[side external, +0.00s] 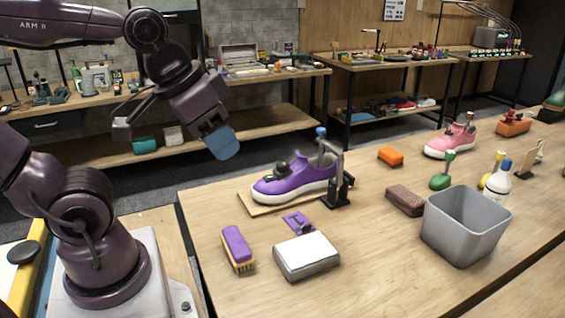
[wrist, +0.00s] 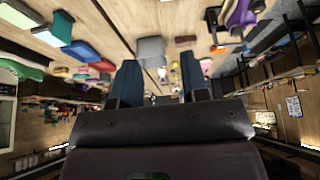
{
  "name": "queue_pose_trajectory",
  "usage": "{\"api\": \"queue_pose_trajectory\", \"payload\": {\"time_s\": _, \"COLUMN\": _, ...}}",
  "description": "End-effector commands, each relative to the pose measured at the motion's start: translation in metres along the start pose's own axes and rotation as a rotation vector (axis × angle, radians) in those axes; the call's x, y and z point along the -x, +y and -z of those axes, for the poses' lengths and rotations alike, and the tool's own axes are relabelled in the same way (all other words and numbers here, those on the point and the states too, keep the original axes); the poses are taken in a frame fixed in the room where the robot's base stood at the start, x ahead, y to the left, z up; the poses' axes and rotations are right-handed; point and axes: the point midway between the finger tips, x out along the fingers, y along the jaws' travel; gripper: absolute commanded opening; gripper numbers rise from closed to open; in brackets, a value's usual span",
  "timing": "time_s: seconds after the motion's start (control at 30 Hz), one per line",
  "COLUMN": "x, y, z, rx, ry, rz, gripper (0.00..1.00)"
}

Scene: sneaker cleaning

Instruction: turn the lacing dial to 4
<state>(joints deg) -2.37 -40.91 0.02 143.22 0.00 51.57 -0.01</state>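The purple sneaker (side external: 292,184) with a white sole rests on a thin wooden board (side external: 262,207), toe to the left. Small dark parts (side external: 280,167) sit on its upper; I cannot tell the lacing dial or its setting at this size. A black stand with a blue knob (side external: 321,132) rises at its heel. My gripper (side external: 222,143) is in the air, up and left of the sneaker, well apart from it. In the wrist view its two blue fingers (wrist: 160,75) are spread with nothing between them. A purple shape, likely the sneaker (wrist: 242,14), shows at upper right there.
In front of the sneaker lie a small purple card (side external: 297,222), a purple-topped brush (side external: 237,247) and a white-topped pad (side external: 306,255). A brown block (side external: 404,200), grey bin (side external: 463,228), orange block (side external: 390,156) and pink sneaker (side external: 450,142) stand to the right.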

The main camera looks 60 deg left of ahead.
Motion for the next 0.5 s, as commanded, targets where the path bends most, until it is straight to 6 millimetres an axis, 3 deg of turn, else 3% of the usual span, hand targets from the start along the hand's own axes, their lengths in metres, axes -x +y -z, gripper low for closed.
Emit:
{"api": "queue_pose_trajectory", "payload": {"time_s": 0.03, "x": -0.009, "y": -0.007, "z": -0.001, "rx": 0.030, "ry": -0.044, "rz": 0.013, "gripper": 0.53}}
{"api": "queue_pose_trajectory", "payload": {"time_s": 0.1, "x": -0.019, "y": -0.018, "z": 0.004, "rx": 0.083, "ry": -0.097, "rz": 0.028, "gripper": 0.66}}
{"api": "queue_pose_trajectory", "payload": {"time_s": 0.27, "x": -0.047, "y": -0.051, "z": 0.028, "rx": 0.319, "ry": -0.195, "rz": 0.047, "gripper": 0.66}}
{"api": "queue_pose_trajectory", "payload": {"time_s": 0.5, "x": -0.101, "y": -0.119, "z": 0.065, "rx": 0.982, "ry": -0.248, "rz": 0.101, "gripper": 0.66}}
